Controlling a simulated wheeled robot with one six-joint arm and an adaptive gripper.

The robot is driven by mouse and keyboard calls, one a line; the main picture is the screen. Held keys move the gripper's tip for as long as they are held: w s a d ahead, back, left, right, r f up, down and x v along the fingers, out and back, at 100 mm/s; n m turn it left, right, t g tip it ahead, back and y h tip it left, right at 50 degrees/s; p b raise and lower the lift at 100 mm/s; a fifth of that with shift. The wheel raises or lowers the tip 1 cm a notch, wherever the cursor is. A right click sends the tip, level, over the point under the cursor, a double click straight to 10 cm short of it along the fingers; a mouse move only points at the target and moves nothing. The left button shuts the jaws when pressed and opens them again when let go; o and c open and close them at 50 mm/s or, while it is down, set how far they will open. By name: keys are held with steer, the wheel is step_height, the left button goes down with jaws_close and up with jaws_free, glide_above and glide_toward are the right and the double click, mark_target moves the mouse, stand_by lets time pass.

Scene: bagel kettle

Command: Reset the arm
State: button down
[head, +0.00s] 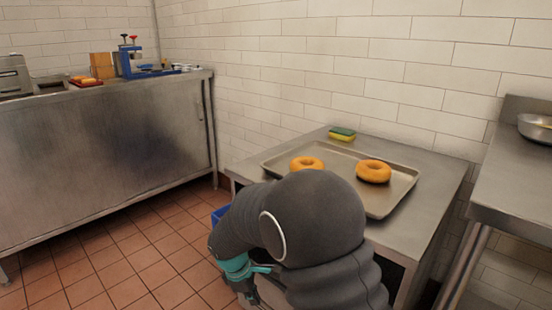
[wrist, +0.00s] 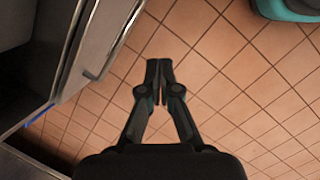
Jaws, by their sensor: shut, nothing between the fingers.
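My gripper (wrist: 159,68) is shut and empty in the wrist view, its fingertips together above the tiled floor (wrist: 215,40). In the head view my dark grey arm is folded in front of the steel table, and it hides the near part of the table. The gripper's fingers do not show in the head view.
A metal tray (head: 397,196) with two bagels, one left (head: 307,163) and one right (head: 373,171), lies on the steel table (head: 440,190). A sponge (head: 342,134) sits behind it. A long steel counter (head: 100,150) stands left. A metal bowl (head: 537,128) is at right.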

steer(key=s+d+r+m+t+y, duration=0.2)
steer(key=s+d+r+m+t, duration=0.2)
steer(key=s+d+r+m, duration=1.3)
steer(key=s+d+r, duration=0.5)
steer(key=s, duration=0.1)
steer(key=shift+r+t+y, duration=0.3)
steer(key=shift+r+y, duration=0.05)
steer(key=shift+y, duration=0.05)
